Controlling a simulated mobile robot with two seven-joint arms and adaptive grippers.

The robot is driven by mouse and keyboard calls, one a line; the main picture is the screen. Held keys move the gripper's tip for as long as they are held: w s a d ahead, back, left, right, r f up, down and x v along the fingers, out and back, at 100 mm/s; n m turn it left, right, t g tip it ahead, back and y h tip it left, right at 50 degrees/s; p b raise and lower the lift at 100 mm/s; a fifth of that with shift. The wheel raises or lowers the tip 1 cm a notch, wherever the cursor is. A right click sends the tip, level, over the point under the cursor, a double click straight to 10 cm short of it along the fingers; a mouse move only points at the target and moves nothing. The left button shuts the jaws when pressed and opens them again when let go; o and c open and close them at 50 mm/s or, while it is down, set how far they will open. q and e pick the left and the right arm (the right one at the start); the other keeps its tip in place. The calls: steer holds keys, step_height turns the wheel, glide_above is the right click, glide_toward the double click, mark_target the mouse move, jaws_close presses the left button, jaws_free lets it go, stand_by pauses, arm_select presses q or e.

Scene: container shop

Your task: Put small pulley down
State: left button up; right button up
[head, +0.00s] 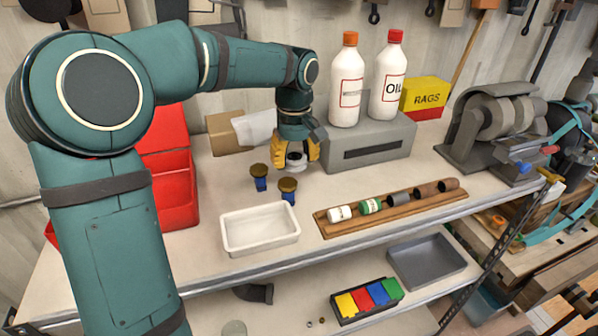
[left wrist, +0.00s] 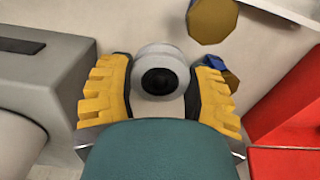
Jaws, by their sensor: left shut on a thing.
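My left gripper (head: 293,158) points down over the worktop, with yellow fingers. It is shut on the small pulley (head: 295,158), a pale round piece with a dark centre hole. In the left wrist view the small pulley (left wrist: 160,75) sits between the two yellow fingers of the left gripper (left wrist: 160,92). In the head view it is just above or at the worktop; I cannot tell whether it touches. My right gripper is in neither view.
Two brown-topped blue pieces (head: 288,187) stand close in front of the gripper. A white tray (head: 260,246) and a wooden rack (head: 335,229) of small cylinders lie nearer the front edge. A grey box (head: 370,160) with two bottles is behind right. Red bins (head: 178,206) stand left.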

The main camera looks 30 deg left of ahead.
arm_select(q)
steer(key=shift+w+f, duration=0.1)
steer(key=shift+f, duration=2.3)
steer(key=shift+f+b, duration=0.2)
steer(key=shift+b, duration=0.1)
steer(key=o, duration=0.9)
